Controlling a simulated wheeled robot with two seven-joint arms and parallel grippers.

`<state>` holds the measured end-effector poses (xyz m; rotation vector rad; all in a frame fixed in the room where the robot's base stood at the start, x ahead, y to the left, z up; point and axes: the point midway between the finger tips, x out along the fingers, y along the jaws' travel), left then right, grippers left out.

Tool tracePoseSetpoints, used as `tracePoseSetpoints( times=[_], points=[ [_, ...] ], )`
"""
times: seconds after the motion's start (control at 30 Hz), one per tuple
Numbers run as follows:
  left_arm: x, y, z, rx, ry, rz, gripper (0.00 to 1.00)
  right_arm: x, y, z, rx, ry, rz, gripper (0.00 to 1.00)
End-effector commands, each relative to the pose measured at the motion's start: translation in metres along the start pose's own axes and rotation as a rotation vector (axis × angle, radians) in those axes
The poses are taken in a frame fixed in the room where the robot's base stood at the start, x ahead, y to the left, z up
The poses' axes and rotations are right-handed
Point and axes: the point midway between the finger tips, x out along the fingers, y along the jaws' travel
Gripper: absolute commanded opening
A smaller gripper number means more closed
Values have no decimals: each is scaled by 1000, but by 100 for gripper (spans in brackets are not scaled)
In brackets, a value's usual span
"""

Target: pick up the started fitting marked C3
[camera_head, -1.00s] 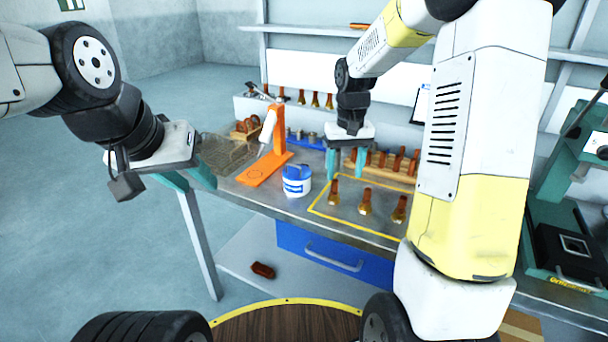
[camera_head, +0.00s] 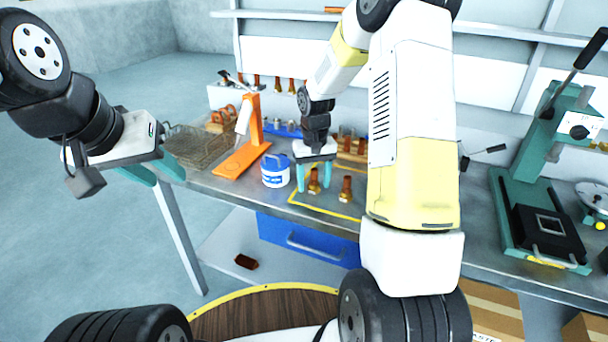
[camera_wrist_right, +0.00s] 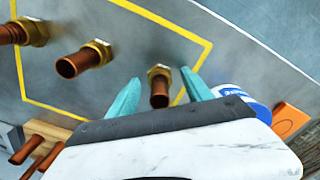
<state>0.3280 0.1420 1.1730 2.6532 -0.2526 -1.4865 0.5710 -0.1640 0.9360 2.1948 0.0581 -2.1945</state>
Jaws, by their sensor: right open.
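Copper fittings with brass nuts stand in a yellow-outlined area on the bench. The leftmost in the head view, fitting (camera_head: 314,182), stands between the fingers of my right gripper (camera_head: 315,184). In the right wrist view this fitting (camera_wrist_right: 159,90) shows between the two open teal fingers (camera_wrist_right: 161,77), with gaps visible on both sides. A second fitting (camera_head: 346,189) is just right of it, and a third fitting (camera_wrist_right: 22,32) shows only in the wrist view. I cannot read any C3 marking. My left gripper (camera_head: 152,172) is open and empty, left of the bench.
A blue-and-white tub (camera_head: 275,172) stands close left of my right gripper, beside an orange stand (camera_head: 243,158). A wooden rack (camera_head: 352,152) of copper pieces is behind. A wire basket (camera_head: 190,146) is at left, a green press (camera_head: 530,200) at right.

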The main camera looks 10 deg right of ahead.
Motion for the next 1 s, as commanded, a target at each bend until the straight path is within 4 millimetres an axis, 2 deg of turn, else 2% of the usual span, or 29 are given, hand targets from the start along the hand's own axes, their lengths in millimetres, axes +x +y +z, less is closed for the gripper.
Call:
tracePoseSetpoints(
  times=[0.07,0.1,0.3,0.4,0.77,1.0],
  points=[
    [0,0,0,0,0,0,36,0,0,0,0,0,0,58],
    [0,0,0,0,0,0,36,0,0,0,0,0,0,54],
    [0,0,0,0,0,0,36,0,0,0,0,0,0,15],
    [0,0,0,0,0,0,36,-1,0,0,0,0,0,0],
    [0,0,0,0,0,0,36,-3,0,0,-1,1,0,0],
    [0,0,0,0,0,0,36,-23,0,0,-2,3,1,0]
  ],
)
